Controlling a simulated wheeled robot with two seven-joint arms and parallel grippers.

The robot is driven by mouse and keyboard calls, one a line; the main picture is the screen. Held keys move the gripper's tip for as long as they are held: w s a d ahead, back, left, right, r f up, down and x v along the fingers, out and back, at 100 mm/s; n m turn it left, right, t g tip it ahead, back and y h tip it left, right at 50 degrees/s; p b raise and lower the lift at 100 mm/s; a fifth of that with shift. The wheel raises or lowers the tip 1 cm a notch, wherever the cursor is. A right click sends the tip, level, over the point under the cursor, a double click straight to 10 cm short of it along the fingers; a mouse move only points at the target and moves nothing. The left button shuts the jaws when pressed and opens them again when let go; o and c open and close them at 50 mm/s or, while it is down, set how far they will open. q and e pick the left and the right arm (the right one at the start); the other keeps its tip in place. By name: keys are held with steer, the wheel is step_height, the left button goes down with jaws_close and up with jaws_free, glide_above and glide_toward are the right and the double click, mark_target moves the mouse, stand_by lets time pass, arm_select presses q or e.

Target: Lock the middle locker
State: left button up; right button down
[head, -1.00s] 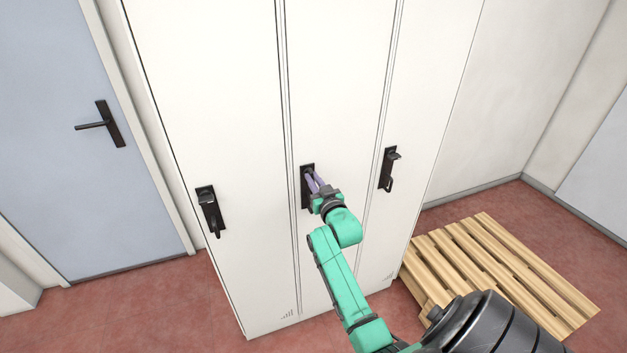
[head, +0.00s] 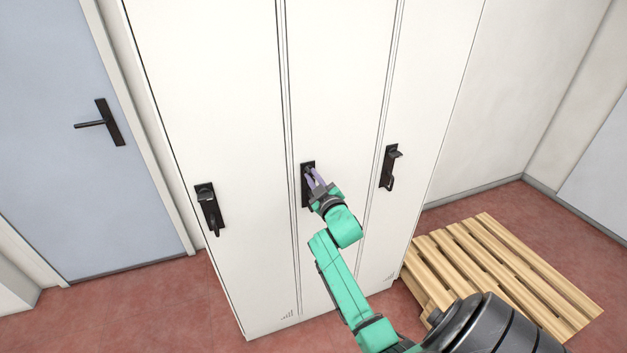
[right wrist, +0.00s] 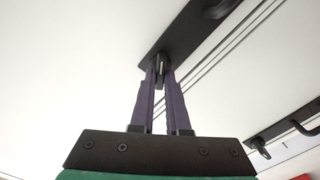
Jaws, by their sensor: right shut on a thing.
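The middle locker (head: 335,70) is a tall white door between two similar ones, and it looks closed. Its black lock plate (head: 305,199) sits at mid height and also shows in the right wrist view (right wrist: 186,36). My right gripper (head: 311,172) is at the upper part of this plate. In the right wrist view its purple fingers (right wrist: 160,77) are shut on a small dark knob (right wrist: 161,60) that stands out from the plate. The fingers hide part of the knob. My left gripper is not in view.
The left locker has a black handle (head: 209,208) and the right locker has another (head: 389,168). A wooden pallet (head: 500,262) lies on the red floor at the right. A blue door (head: 75,180) is at the left.

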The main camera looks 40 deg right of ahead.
steer(key=shift+f+n+b, duration=0.15)
steer(key=shift+n+b, duration=0.75)
steer(key=shift+n, duration=1.9)
steer(key=shift+f+n+b, duration=0.1)
steer(key=shift+n+b, duration=0.75)
steer(key=shift+n, duration=1.95)
steer(key=c, duration=0.9)
jaws_free()
steer(key=b+v, duration=0.2)
steer(key=v, duration=1.2)
steer(key=shift+s+a, duration=0.2)
steer(key=shift+s, duration=0.05)
